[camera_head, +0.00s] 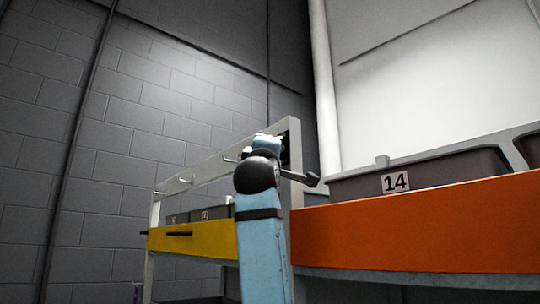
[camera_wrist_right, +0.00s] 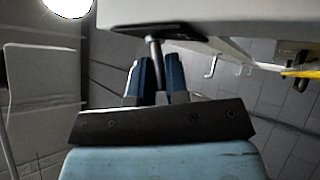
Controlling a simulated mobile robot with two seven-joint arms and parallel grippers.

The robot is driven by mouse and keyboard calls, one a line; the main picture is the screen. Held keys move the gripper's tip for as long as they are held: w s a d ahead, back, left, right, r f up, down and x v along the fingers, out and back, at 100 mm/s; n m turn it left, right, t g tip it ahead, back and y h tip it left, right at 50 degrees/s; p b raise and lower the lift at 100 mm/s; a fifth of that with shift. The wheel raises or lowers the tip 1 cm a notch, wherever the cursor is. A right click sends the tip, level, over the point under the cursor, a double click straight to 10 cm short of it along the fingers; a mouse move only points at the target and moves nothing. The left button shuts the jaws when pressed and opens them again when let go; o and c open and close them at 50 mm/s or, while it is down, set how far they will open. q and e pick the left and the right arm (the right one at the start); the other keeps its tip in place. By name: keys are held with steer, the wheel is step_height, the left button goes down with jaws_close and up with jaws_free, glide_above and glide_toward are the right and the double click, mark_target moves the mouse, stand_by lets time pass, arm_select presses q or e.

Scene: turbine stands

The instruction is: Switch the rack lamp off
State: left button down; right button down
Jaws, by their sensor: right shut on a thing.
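My right gripper (camera_wrist_right: 158,66) shows in the right wrist view with its two dark blue fingers on either side of a short dark lever (camera_wrist_right: 154,47). It is shut on this lever, which hangs from a dark plate (camera_wrist_right: 158,31) on a pale surface. In the head view my light blue right arm reaches up to the pale upright post (camera_head: 296,160) of the rack and hides the fingers. A bright white round light (camera_wrist_right: 68,5) glows at the top left of the wrist view; I cannot tell whether it is the rack lamp. My left gripper is not in view.
The rack has a yellow front panel (camera_head: 195,240) and an orange one (camera_head: 410,230). A grey bin (camera_head: 435,177) labelled 14 stands behind the orange panel. Hooks (camera_head: 178,181) line the rack's top rail. A grey block wall (camera_head: 130,120) stands behind.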

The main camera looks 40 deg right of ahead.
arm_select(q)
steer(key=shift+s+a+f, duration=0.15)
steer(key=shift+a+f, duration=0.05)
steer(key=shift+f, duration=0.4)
arm_select(e)
steer(key=shift+f+n+t, duration=0.2)
steer(key=shift+n+t, duration=0.4)
steer(key=shift+n, duration=0.1)
steer(key=c, duration=1.4)
jaws_free()
